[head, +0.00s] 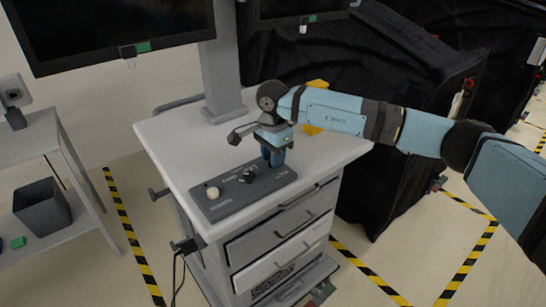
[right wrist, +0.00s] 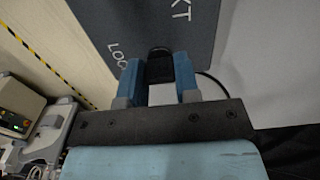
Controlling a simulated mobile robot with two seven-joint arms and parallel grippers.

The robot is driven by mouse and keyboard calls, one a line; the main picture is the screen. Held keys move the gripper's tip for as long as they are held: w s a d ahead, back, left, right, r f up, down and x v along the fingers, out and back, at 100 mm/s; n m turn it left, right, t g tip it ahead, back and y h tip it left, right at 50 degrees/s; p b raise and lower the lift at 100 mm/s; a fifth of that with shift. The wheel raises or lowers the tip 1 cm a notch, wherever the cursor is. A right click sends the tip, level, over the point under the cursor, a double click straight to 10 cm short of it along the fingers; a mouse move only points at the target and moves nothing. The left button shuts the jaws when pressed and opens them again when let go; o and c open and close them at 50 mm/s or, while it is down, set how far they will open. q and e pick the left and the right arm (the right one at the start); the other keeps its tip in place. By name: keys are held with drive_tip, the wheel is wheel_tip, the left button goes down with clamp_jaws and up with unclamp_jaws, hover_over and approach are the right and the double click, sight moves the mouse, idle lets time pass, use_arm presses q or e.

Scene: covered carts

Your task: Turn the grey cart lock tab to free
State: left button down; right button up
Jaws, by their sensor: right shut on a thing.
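The grey control panel (head: 225,207) lies on the white top of the cart (head: 175,135), with white lettering on it. My right gripper (head: 273,160) points down at the panel's right end, beside the lettering that seems to read LOCK. In the right wrist view, the two blue fingers of my right gripper (right wrist: 160,85) are shut on a dark tab (right wrist: 160,67), which I take to be the lock tab. The fingers hide its sides, and its exact turn angle is hard to tell. My left gripper is not in view.
On the panel are a pale round knob (head: 213,192) and a black knob (head: 248,175). A yellow object (head: 317,119) stands behind my right arm on the cart top. A monitor post (head: 222,70) rises at the back. A black-covered cart (head: 375,190) stands close on the right.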

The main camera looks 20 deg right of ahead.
drive_tip(key=o, duration=0.9)
wheel_tip(320, 180, up, 14)
drive_tip(key=shift+f, duration=0.1)
idle(0.5)
